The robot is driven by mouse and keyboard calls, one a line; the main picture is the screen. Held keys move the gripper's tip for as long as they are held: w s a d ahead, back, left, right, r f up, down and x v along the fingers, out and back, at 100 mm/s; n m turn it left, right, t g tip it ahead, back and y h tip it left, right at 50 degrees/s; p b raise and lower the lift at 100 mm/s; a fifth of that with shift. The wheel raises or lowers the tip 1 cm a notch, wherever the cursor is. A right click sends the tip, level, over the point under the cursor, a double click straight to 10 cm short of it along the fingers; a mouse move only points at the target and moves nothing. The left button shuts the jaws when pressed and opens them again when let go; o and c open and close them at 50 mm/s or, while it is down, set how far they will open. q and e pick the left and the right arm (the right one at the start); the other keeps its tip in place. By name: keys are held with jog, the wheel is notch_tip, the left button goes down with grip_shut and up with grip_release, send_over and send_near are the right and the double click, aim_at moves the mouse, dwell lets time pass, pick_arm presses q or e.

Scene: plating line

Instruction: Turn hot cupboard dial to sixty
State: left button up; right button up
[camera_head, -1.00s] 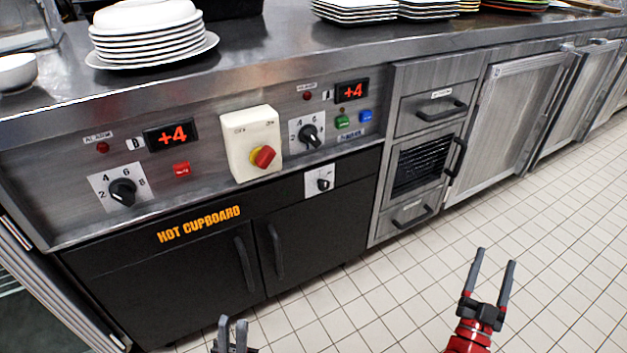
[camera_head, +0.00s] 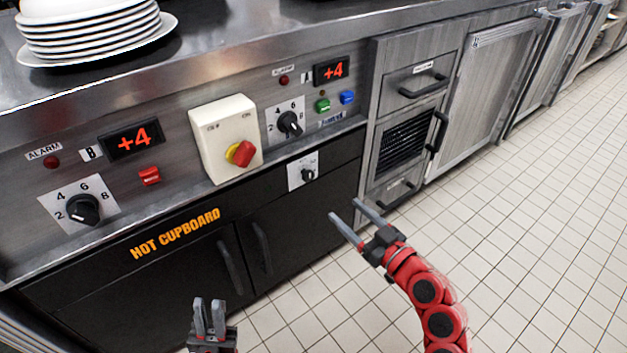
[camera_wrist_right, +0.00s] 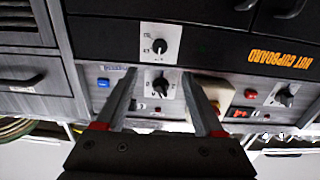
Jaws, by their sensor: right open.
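The hot cupboard dial (camera_head: 308,175) is a small black knob on a white plate, on the black front right of the orange HOT CUPBOARD lettering (camera_head: 175,234). It also shows, upside down, in the right wrist view (camera_wrist_right: 160,46). Its marks are too small to read. My right gripper (camera_head: 346,212) is open and empty, to the right of and below the dial in the head view, with its fingers toward the cupboard front and apart from the dial. My left gripper (camera_head: 209,318) is low, in front of the cupboard doors, empty, with a narrow gap between its fingers.
Above the dial are another black dial (camera_head: 290,124), a red-and-yellow switch on a cream box (camera_head: 222,135), and green and blue buttons. Another dial (camera_head: 84,209) is at the left. Stacked plates (camera_head: 90,35) stand on the counter. The tiled floor (camera_head: 530,220) at the right is clear.

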aim_at(310, 176)
jog(key=b+x, duration=0.2)
jog(key=x, duration=1.1)
jog(key=shift+w+a, duration=0.1)
jog(key=shift+c, duration=0.2)
grip_shut()
